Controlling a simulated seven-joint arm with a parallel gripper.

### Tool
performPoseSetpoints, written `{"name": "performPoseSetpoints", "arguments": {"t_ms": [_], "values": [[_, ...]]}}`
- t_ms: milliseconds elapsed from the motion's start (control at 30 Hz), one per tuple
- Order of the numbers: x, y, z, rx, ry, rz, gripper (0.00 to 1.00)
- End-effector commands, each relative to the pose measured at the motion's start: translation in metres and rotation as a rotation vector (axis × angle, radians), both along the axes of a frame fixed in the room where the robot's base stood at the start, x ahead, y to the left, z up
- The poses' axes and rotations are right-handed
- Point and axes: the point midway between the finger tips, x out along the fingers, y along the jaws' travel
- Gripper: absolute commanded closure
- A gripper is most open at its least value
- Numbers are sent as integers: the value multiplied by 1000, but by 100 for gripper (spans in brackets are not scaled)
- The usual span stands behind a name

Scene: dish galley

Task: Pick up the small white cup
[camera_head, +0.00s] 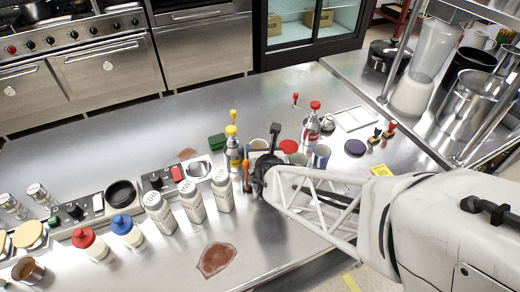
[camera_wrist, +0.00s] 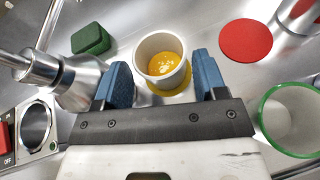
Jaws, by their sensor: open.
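A small white cup (camera_wrist: 160,44) with yellow-orange contents stands upright in the wrist view, over a yellow disc (camera_wrist: 172,86) that shows partly below it. My gripper (camera_wrist: 161,68) is open, with one blue finger on the left and one on the right of the cup's near side. The cup appears between or just beyond the fingertips; I cannot tell whether they touch it. In the head view, a pale cup (camera_head: 258,145) shows just behind my gripper (camera_head: 262,163), which hides some of the area.
A metal bottle (camera_wrist: 62,78) stands close left of my gripper, with a green sponge (camera_wrist: 90,38) behind it. A green-rimmed cup (camera_wrist: 291,122) is close on the right. A red disc (camera_wrist: 246,40) lies flat at the back right. The counter's back left (camera_head: 110,145) is clear.

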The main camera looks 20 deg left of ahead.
Motion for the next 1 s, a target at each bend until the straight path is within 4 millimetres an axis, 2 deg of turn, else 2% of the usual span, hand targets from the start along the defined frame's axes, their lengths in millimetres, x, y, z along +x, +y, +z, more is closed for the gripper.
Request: {"name": "performPoseSetpoints", "arguments": {"t_ms": [333,933,1000], "values": [[25,16,-14,-1,0,0,35],[26,17,-14,-1,0,0,35],[26,17,-14,-1,0,0,45]]}}
